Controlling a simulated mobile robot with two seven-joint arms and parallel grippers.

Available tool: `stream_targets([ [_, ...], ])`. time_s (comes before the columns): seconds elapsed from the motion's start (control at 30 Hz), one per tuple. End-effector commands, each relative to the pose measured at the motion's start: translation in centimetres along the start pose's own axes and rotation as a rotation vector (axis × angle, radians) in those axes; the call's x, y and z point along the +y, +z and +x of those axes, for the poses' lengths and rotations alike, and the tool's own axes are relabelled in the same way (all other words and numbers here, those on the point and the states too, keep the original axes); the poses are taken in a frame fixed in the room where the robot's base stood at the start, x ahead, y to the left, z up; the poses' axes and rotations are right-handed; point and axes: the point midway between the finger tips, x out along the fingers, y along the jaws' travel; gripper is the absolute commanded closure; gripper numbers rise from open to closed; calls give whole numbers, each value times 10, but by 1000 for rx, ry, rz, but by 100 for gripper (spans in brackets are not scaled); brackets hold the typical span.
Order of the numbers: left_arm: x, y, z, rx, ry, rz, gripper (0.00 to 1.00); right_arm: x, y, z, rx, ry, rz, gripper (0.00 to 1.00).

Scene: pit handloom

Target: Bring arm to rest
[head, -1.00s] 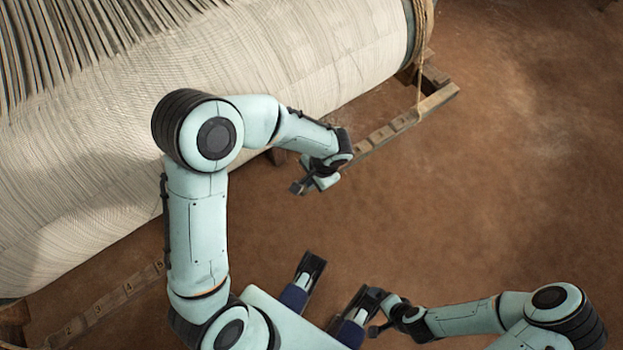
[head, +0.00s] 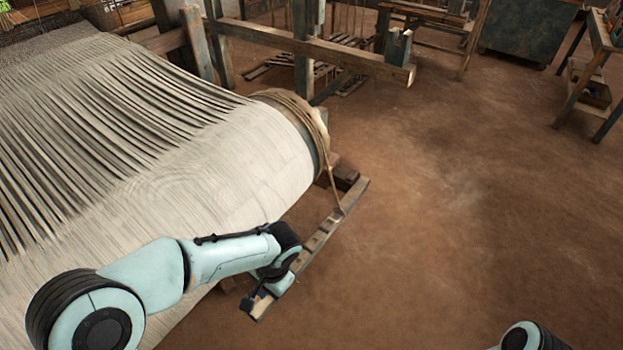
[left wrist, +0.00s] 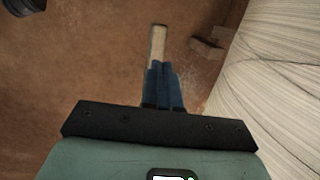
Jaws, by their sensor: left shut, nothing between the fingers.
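My left arm (head: 225,260) reaches in from the lower left, beside the cloth-wound loom beam (head: 225,165). My left gripper (head: 250,303) points down near the lower visible end of a notched wooden rail (head: 318,243). In the left wrist view its blue fingers (left wrist: 163,85) are shut together with nothing between them. A pale wooden piece (left wrist: 158,45) shows just past the fingertips; I cannot tell whether they touch it. Only a rounded part of my right arm (head: 530,337) shows at the bottom right; its gripper is out of view.
A rope (head: 325,140) loops around the beam end and hangs to the rail. Wooden loom frame bars (head: 320,50) stand behind. A cabinet (head: 530,28) and a wooden stand (head: 597,75) are at the far right. The brown earth floor (head: 450,200) on the right is open.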

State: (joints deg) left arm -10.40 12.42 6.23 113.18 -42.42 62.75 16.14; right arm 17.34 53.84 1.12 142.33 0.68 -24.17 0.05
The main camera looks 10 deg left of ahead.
Motion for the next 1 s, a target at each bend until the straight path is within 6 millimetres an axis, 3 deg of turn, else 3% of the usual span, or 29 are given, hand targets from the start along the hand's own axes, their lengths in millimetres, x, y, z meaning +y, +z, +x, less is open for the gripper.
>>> stream_targets([
  [0.13,4,0,5,-4,16,3,100,-1,0,-2,0,0,0,0],
  [0.23,21,2,25,-16,95,8,100,-3,2,-11,-2,0,0,0],
  [0.37,67,12,72,-33,300,-30,100,-9,5,-32,-8,1,-1,0],
  [0.5,121,38,119,-39,524,-187,100,-17,8,-57,-18,2,-1,0],
  [0.6,147,60,141,-37,614,-345,100,-23,9,-74,-26,3,-2,0],
  [0.8,167,102,165,-40,628,-614,100,-33,7,-99,-31,3,-4,0],
  [1.0,169,122,174,-41,591,-712,100,-35,6,-106,-34,3,-4,0],
])
